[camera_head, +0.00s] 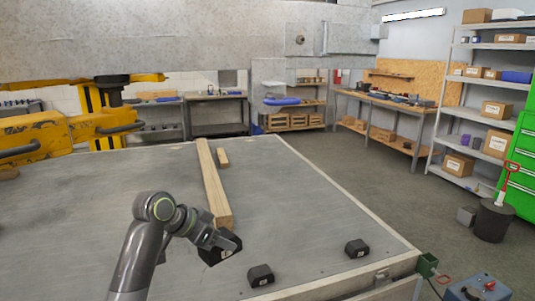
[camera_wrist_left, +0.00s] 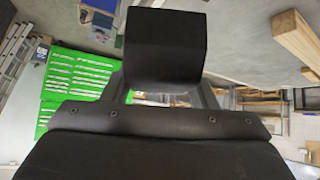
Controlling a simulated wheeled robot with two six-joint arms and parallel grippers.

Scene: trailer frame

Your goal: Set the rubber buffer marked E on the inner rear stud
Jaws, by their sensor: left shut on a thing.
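My left gripper (camera_head: 226,241) is shut on a black rubber buffer (camera_head: 219,253), over the grey bench top in front of the long timber. The buffer has a small pale mark that I cannot read. In the left wrist view the same buffer (camera_wrist_left: 165,45) is a large black block at the gripper's end; no mark shows on it there. Two more black buffers with pale marks, also unreadable, sit on the bench top: one at the right (camera_head: 357,248) and one at the front (camera_head: 261,275). I cannot identify the inner rear stud. My right gripper is not in view.
A long timber (camera_head: 213,185) and a short wood piece (camera_head: 222,157) lie on the grey bench top (camera_head: 300,190). A yellow machine (camera_head: 60,130) stands at the left. A grey metal panel (camera_head: 150,40) with a round fitting (camera_head: 299,39) spans the top. The bench's right half is mostly clear.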

